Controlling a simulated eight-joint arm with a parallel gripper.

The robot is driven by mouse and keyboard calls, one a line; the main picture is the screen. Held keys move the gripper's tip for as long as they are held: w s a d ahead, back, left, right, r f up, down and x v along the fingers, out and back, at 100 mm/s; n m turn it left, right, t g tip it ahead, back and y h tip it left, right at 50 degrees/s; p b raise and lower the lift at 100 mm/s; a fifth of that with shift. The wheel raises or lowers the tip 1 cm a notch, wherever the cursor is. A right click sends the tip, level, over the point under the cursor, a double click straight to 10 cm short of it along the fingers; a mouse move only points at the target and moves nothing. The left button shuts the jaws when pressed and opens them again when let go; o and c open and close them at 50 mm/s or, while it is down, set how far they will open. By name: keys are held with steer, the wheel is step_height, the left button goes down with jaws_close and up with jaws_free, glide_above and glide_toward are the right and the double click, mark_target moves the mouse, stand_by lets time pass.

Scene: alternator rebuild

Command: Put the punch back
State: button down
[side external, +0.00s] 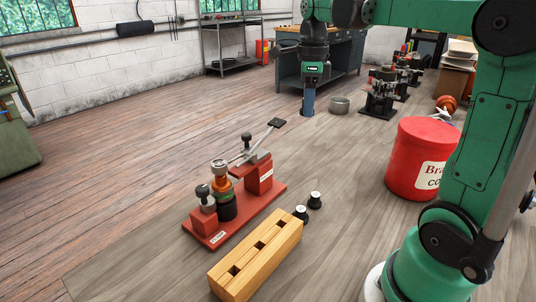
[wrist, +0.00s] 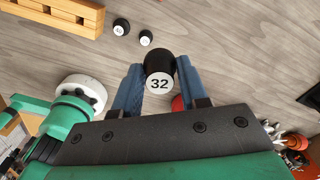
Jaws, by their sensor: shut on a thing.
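My gripper (side external: 308,103) points down in the side view, beyond the red fixture and the wooden block. In the wrist view its blue fingers (wrist: 158,85) are shut on a black punch with a white end marked 32 (wrist: 159,82). The side view does not clearly show the held punch. A wooden block (side external: 270,264) with three dark square holes lies in front, well apart from my gripper; its corner shows in the wrist view (wrist: 72,14). Two more black, white-ended punches, one (side external: 300,213) and another (side external: 315,200), stand beside the block.
A red fixture (side external: 272,200) with a lever and stacked parts stands behind the block. A red container (side external: 418,158) stands at right. A grey round dish (side external: 340,105) is close to my gripper. The grey surface between my gripper and the block's right side is mostly clear.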

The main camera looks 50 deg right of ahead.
mark_target(331, 192)
steer(key=s+d+m, duration=0.4)
steer(key=s+d, duration=0.1)
steer(key=s, duration=0.1)
step_height(331, 192, down, 20)
steer(key=shift+w+a+f, duration=0.15)
stand_by(0.3)
steer(key=shift+c, duration=2.4)
jaws_free()
steer(key=shift+f, duration=0.1)
